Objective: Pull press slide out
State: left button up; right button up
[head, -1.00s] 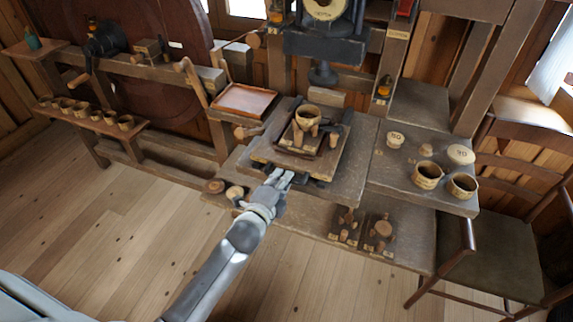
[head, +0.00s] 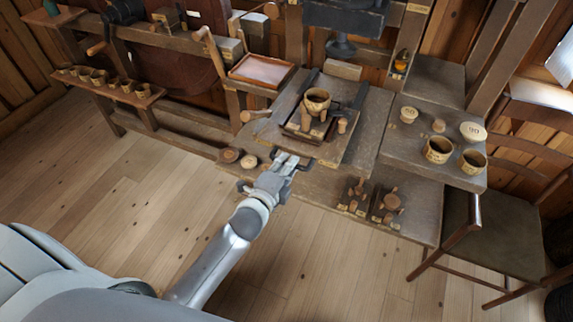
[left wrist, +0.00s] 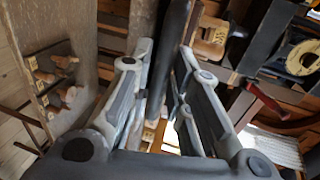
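The press slide (head: 338,149) is a wooden board under the press in the head view. It carries a dark tray with a wooden cup (head: 317,101) and small wooden pegs. Dark rails show behind it. My left gripper (head: 287,159) is at its front edge, at the dark handle. In the left wrist view the fingers (left wrist: 162,48) stand on both sides of a dark bar (left wrist: 172,65), which seems to be the handle, and look closed on it. The fingers partly hide the handle in the head view. My right gripper is not in view.
Two cups (head: 438,150) and several lids stand on the side table at the right. Small wooden fixtures (head: 388,205) sit on the low shelf, with two discs (head: 229,155) left of the gripper. A chair (head: 490,230) stands at the right. The floor in front is clear.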

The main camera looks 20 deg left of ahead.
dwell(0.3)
pick_arm(q)
jog(key=v, duration=1.2)
jog(key=shift+w, duration=0.1)
jog(key=s+f+n+g+b, duration=0.1)
jog(key=s+f+n+g, duration=0.25)
jog(key=f, duration=1.15)
jog(key=s+f+n+g+b, duration=0.1)
jog(key=s+f+n+g, duration=0.3)
jog(key=f, duration=1.2)
jog(key=s+a+f+n+g+b, duration=0.1)
jog(key=s+f+n+g, duration=0.2)
jog(key=s+f, duration=0.7)
jog(key=s+a+f+n+g+b, duration=0.1)
jog(key=s+f+n+g, duration=0.3)
jog(key=s+f, duration=0.6)
jog(key=s+n, duration=0.1)
jog(key=s, duration=0.7)
jog(key=shift+a+f+y, duration=0.15)
jog(key=shift+f+y, duration=0.15)
jog(key=shift+f, duration=0.1)
